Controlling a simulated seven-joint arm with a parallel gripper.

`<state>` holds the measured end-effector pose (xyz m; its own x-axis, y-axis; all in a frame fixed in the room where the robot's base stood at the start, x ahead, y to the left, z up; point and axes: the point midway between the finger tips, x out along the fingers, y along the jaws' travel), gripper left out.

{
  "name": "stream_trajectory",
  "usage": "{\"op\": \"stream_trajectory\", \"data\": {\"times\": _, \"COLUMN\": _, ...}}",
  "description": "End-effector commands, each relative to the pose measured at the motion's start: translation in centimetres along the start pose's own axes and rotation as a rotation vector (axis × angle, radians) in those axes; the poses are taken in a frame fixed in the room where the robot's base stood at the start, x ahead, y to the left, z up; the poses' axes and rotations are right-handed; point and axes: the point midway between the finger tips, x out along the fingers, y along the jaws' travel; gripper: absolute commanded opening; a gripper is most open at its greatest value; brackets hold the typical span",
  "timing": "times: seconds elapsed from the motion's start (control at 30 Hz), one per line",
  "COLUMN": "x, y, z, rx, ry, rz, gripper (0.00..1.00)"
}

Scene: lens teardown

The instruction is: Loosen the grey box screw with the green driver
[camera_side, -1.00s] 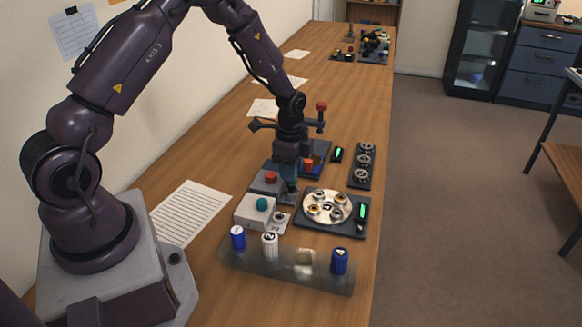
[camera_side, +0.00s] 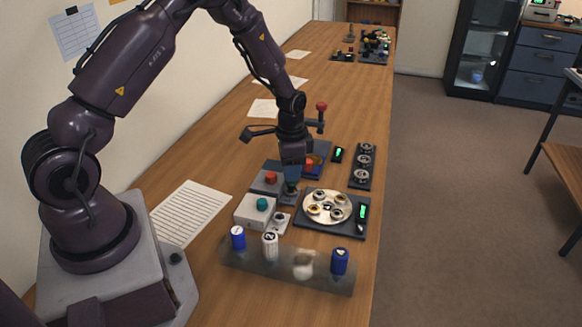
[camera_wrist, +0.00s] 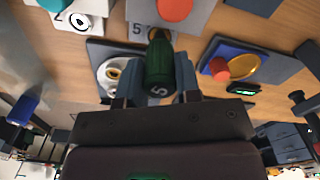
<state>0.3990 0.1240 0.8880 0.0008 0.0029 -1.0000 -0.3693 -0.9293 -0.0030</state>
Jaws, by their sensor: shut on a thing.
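My gripper (camera_side: 291,174) points down over the small plate beside the grey box and is shut on the green driver. In the wrist view the green driver (camera_wrist: 159,66), marked 5, stands between my gripper's fingers (camera_wrist: 160,95). The grey box (camera_side: 262,182) has a red knob (camera_side: 271,177) on top; the box also shows in the wrist view (camera_wrist: 202,14). A small plate marked 5 (camera_wrist: 138,29) sits against it, under the driver's far end. The driver hides the screw there, and I cannot tell whether its tip is seated.
A white box (camera_side: 250,216) with a teal knob stands nearer the front. A dark tray (camera_side: 345,228) with a round dish (camera_side: 327,207) is to the right. A clear rack (camera_side: 285,270) in front holds blue and white drivers. A blue tray (camera_wrist: 262,65) is close by.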

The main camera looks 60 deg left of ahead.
Motion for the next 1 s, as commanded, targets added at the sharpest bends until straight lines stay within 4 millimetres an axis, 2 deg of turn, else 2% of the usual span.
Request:
{"op": "stream_trajectory", "data": {"times": 0.13, "x": 0.01, "y": 0.01, "z": -0.01, "rx": -0.129, "ry": -0.001, "rz": 0.0, "gripper": 0.1}}
{"op": "stream_trajectory", "data": {"times": 0.43, "x": 0.01, "y": 0.02, "z": -0.01, "rx": -0.155, "ry": -0.001, "rz": 0.0, "gripper": 0.1}}
{"op": "stream_trajectory", "data": {"times": 0.7, "x": 0.0, "y": 0.04, "z": -0.05, "rx": -0.439, "ry": -0.001, "rz": 0.0, "gripper": 0.1}}
{"op": "stream_trajectory", "data": {"times": 1.0, "x": 0.0, "y": 0.02, "z": -0.03, "rx": -0.47, "ry": -0.001, "rz": 0.0, "gripper": 0.1}}
